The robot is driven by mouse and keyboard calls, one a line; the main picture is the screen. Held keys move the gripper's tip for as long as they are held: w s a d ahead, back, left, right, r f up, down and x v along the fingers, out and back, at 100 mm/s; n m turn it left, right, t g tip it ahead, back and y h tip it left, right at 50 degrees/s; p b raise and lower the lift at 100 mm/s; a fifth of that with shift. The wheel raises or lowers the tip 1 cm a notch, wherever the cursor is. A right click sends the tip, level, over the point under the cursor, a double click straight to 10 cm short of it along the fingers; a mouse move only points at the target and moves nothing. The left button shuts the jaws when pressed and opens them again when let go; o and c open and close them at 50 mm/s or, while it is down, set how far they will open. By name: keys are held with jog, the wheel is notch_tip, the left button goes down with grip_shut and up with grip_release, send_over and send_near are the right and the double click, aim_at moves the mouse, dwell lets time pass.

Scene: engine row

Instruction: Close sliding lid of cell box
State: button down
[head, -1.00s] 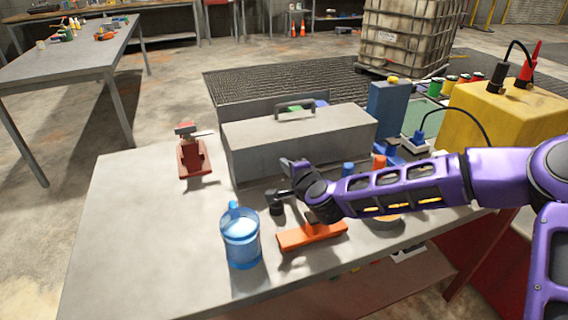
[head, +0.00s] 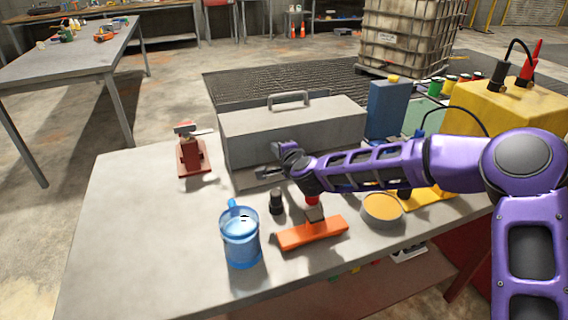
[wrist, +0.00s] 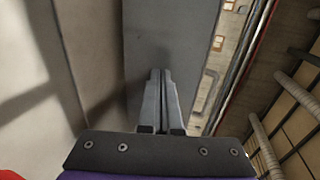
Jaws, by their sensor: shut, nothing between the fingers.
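The cell box (head: 240,156) is a long grey metal box on the near table. Its grey sliding lid (head: 335,112) has a bar handle (head: 288,96) on top and covers most or all of the box top. A thin strip of the back wall shows behind the lid; I cannot tell whether a narrow gap is left there. My gripper (head: 264,173) is shut and empty, close to the box's front face. In the wrist view its two fingers (wrist: 160,75) lie together against grey surfaces. Whether they touch the box is unclear.
A red clamp-like tool (head: 193,157) stands left of the box. In front are a blue jug (head: 240,238), an orange tool (head: 312,232), a black cylinder (head: 276,202) and a round tin (head: 382,208). A blue block (head: 388,108) stands right. The table's left part is clear.

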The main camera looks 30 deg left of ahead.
jog(key=w+a, duration=0.6)
jog(key=a, duration=0.1)
jog(key=shift+a, duration=0.1)
jog(key=shift+w+r, duration=0.15)
jog(key=shift+r, duration=0.15)
